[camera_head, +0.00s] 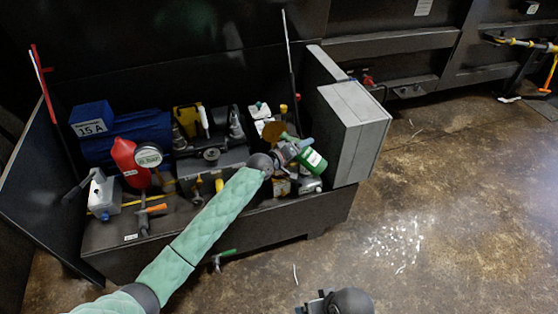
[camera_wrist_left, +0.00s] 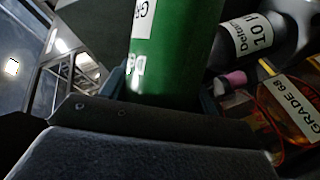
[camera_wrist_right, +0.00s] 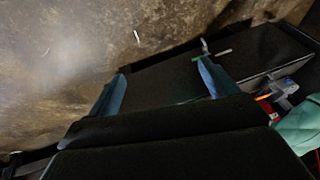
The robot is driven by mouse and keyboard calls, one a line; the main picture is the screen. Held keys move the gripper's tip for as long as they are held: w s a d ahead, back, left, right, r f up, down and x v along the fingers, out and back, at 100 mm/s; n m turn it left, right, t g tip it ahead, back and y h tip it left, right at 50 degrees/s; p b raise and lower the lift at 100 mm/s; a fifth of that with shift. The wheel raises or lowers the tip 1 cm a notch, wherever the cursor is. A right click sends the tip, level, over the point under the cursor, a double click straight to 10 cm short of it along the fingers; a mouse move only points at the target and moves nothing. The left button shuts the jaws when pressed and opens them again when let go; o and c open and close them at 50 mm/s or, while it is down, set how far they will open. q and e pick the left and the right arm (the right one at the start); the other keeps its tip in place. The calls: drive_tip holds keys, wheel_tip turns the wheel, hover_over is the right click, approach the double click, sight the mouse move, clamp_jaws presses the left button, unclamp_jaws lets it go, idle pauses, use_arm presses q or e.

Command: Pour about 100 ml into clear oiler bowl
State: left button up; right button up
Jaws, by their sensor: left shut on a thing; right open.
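My left gripper (camera_head: 289,150) is shut on a green bottle (camera_head: 311,160) with a white label. The bottle is tilted in the head view, above the right end of the cluttered bench. I cannot make out the clear oiler bowl for certain among the items. My right gripper (camera_wrist_right: 163,82) is open and empty. It hangs low in front of the bench, over the floor.
A bottle labelled GRADE 68 (camera_wrist_left: 297,95) and a dark detergent container (camera_wrist_left: 252,35) stand near the held bottle. A grey box (camera_head: 354,130) rises right of it. A red funnel-like item (camera_head: 127,160) and blue box (camera_head: 91,117) crowd the left.

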use_arm(q)
drive_tip(key=shift+s+d+r+n+h+b, duration=0.15)
drive_tip(key=shift+n+h+b, duration=0.15)
drive_tip(key=shift+n+b, duration=0.3)
drive_tip(key=shift+d+r+n+h+b, duration=0.1)
drive_tip(key=shift+r+n+h+b, duration=0.2)
drive_tip(key=shift+r+n+b, duration=0.15)
drive_tip(key=shift+f+n+t+b, duration=0.15)
drive_tip(key=shift+n+t+b, duration=0.15)
drive_tip(key=shift+n+b, duration=0.6)
drive_tip(key=shift+r+h+b, duration=0.35)
drive_tip(key=shift+h+b, duration=0.05)
drive_tip(key=shift+b, duration=0.05)
drive_tip(key=shift+n, duration=0.25)
drive_tip(key=shift+s, duration=0.1)
use_arm(e)
drive_tip(key=w+a+f+t, duration=0.1)
drive_tip(key=a+f, duration=0.1)
drive_tip(key=f, duration=0.6)
drive_tip(key=w+a+f+t+y, duration=0.1)
drive_tip(key=a+f, duration=0.1)
drive_tip(key=f, duration=0.6)
drive_tip(key=shift+w+a, duration=0.2)
drive_tip(key=shift+a, duration=0.15)
use_arm(q)
drive_tip(key=shift+d+r, duration=0.1)
drive_tip(key=shift+d, duration=0.1)
use_arm(e)
drive_tip(key=shift+f, duration=0.1)
